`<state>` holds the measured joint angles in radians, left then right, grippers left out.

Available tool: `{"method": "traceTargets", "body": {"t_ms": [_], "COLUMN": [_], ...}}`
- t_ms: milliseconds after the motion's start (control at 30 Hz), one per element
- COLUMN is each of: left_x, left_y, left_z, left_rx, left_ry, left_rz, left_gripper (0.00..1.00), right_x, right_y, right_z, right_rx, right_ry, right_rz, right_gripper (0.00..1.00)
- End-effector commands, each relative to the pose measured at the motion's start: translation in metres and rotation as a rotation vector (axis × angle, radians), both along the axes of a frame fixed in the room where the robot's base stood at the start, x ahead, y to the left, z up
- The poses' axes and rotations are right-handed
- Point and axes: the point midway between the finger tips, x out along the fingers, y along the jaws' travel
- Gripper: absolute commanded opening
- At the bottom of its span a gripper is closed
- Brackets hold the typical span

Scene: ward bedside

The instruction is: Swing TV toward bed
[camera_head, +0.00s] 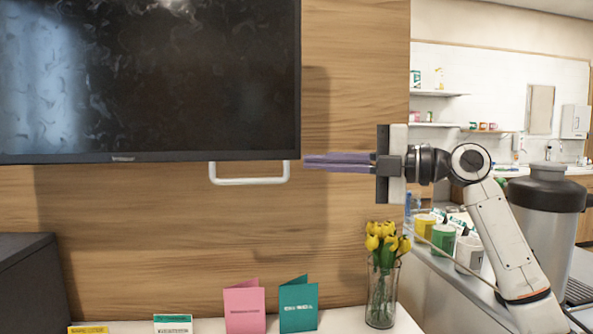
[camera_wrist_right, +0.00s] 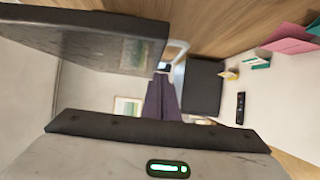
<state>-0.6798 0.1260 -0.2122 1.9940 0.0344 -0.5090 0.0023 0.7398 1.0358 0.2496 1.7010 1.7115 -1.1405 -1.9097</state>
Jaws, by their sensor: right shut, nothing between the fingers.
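The TV (camera_head: 150,80) is a black flat screen at the upper left of the head view, in front of a wood panel. A white U-shaped handle (camera_head: 250,181) hangs below its lower right edge. My right gripper (camera_head: 306,162) is shut and empty, with its purple fingers pointing left. The fingertips are just right of the handle in the picture; I cannot tell whether they touch it. In the right wrist view the TV (camera_wrist_right: 90,38) is at the upper left, and the handle (camera_wrist_right: 178,50) shows just beyond the shut fingers (camera_wrist_right: 162,78). My left gripper is not in view.
A glass vase (camera_head: 381,290) with yellow flowers stands below my right gripper. Pink (camera_head: 245,308) and teal (camera_head: 298,305) cards stand on the white surface. A dark box (camera_head: 25,280) is at the lower left.

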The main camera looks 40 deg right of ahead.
Motion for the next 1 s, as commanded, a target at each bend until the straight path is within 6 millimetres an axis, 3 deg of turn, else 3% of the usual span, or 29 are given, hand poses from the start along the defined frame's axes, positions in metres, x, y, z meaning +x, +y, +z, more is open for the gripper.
{"method": "traceTargets", "body": {"t_ms": [300,1000], "left_x": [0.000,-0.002], "left_y": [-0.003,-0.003], "left_z": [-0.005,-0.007], "left_rx": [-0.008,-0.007], "left_ry": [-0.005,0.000], "left_rz": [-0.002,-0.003], "left_gripper": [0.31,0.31], "right_x": [-0.023,-0.023], "right_y": [-0.023,-0.023], "right_z": [-0.001,0.000], "right_rx": [-0.001,-0.001], "right_ry": [0.000,0.000], "right_rz": [0.002,0.004], "right_gripper": [0.00,0.00]}}
